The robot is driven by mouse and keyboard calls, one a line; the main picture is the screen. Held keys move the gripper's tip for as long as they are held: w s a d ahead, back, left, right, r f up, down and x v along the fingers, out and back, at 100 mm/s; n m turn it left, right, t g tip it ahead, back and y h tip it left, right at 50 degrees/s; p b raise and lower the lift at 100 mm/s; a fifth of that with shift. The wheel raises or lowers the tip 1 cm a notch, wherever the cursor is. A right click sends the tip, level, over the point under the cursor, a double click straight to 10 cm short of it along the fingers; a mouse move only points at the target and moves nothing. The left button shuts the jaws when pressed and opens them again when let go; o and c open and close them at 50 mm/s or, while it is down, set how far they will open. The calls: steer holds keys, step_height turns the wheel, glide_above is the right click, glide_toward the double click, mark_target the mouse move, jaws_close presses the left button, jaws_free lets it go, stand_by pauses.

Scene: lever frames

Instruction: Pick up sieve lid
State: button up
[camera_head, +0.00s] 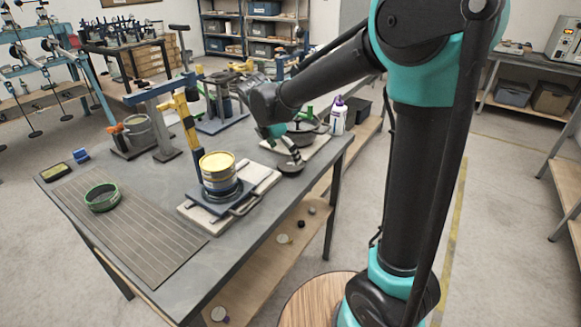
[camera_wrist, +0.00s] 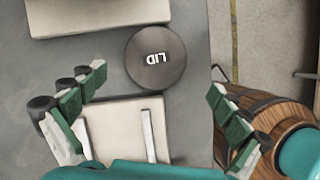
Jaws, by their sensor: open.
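The sieve lid (camera_wrist: 157,72) is a dark grey round disc marked "LID", which reads upside down in the wrist view. It lies flat on the grey table between two pale boards. In the head view the lid (camera_head: 291,170) is a small dark disc near the table's right edge. My gripper (camera_head: 284,148) is above it, pointing down. In the wrist view my gripper (camera_wrist: 158,100) is open, with its green-padded fingers wide apart. The lid is ahead of the fingers, apart from them, and nothing is between the pads.
A yellow-topped sieve stack (camera_head: 218,170) stands on a pale board to the left, beside a yellow post (camera_head: 186,125). A dark pan (camera_head: 305,135) and a white bottle (camera_head: 338,117) are behind. A green ring (camera_head: 102,198) lies on the striped mat (camera_head: 125,230).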

mark_target(290, 163)
steer(key=x, duration=0.4)
steer(key=shift+w, duration=0.35)
steer(key=shift+w+d+f, duration=0.1)
steer(key=shift+w+f, duration=0.05)
steer(key=shift+f, duration=0.35)
steer(key=shift+c, duration=0.5)
steer(key=c, duration=1.2)
